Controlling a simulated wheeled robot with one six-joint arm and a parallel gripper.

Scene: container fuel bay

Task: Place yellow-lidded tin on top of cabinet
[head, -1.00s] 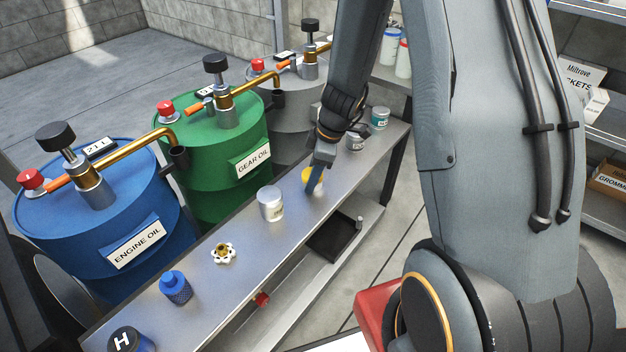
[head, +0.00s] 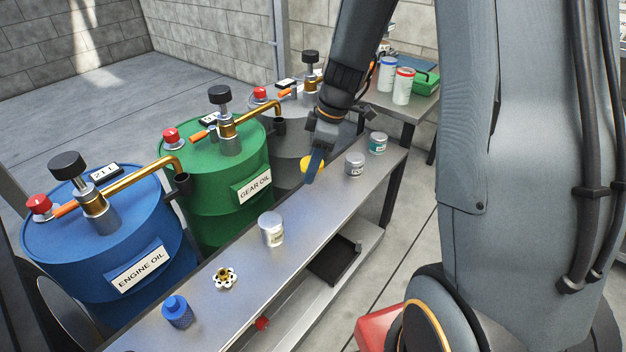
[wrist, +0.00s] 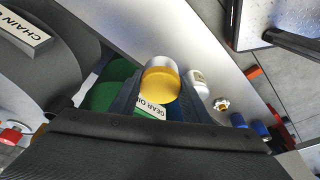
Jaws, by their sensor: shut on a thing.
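The yellow-lidded tin (head: 307,161) is between the fingers of my gripper (head: 315,169), which is shut on it. In the head view the tin appears raised above the far part of the long metal bench (head: 300,219), and a finger hides part of it. The wrist view shows its yellow lid and pale side (wrist: 161,84) between both fingers (wrist: 160,100). I cannot make out a cabinet in either view.
A white tin (head: 271,229), a grey tin (head: 354,164), a teal tin (head: 377,142), a valve wheel (head: 225,278) and a blue bottle (head: 178,312) stand on the bench. Blue (head: 105,225) and green (head: 213,170) drums with pumps line its left side.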

